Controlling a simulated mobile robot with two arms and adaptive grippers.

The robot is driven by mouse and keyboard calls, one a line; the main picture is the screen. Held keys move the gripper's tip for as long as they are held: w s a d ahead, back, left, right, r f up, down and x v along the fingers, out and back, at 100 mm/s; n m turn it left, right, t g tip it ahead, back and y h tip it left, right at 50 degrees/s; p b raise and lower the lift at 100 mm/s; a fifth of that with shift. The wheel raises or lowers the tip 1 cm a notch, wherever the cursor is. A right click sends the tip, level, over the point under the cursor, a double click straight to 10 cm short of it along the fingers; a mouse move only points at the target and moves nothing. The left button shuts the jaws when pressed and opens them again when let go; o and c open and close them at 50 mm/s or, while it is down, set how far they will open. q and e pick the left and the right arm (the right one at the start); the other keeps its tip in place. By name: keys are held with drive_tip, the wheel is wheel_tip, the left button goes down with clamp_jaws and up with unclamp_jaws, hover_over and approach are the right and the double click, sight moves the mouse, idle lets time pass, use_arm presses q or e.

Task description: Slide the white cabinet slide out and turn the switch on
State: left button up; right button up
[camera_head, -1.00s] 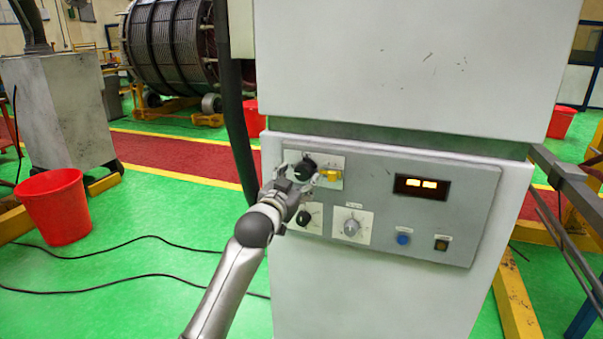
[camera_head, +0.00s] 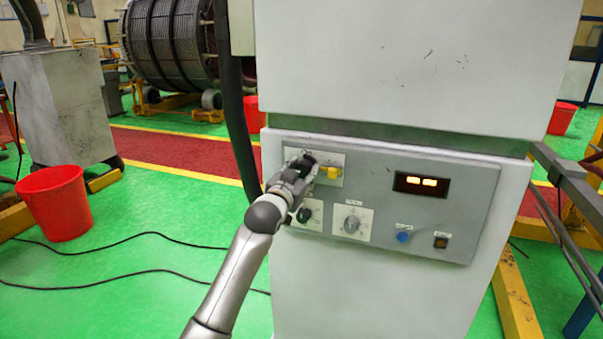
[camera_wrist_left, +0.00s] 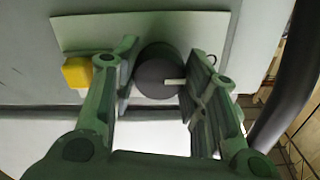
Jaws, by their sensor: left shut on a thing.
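The white cabinet (camera_head: 400,60) stands upright in front of me, with a dark gap between its upper and lower parts. A grey control panel (camera_head: 360,170) is on the lower part. My left gripper (camera_head: 304,168) is at the panel's upper left, shut on a black round knob (camera_head: 308,157). In the left wrist view, the knob (camera_wrist_left: 158,72) sits between the two fingers, its pale mark pointing right. A yellow switch (camera_head: 332,172) is beside it; it also shows in the left wrist view (camera_wrist_left: 77,72). My right gripper is not in view.
Below are another black knob (camera_head: 304,214), a grey dial (camera_head: 351,223), a blue button (camera_head: 403,236) and an amber button (camera_head: 440,242). The display (camera_head: 421,184) is lit. A red bucket (camera_head: 55,205) and black cables stand or lie on the green floor at left.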

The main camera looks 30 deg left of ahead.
use_arm(q)
drive_tip(key=shift+m, duration=0.3)
drive_tip(key=m+p, duration=0.3)
drive_tip(key=shift+r+m, duration=0.15)
drive_tip(key=shift+m, duration=0.15)
drive_tip(key=m+p, duration=0.2)
drive_tip(key=m, duration=0.2)
drive_tip(key=m+p, duration=0.2)
drive_tip(key=m, duration=0.3)
drive_tip(key=m+p, duration=0.2)
drive_tip(key=m, duration=0.2)
drive_tip(key=shift+m, duration=0.4)
drive_tip(key=o, duration=1)
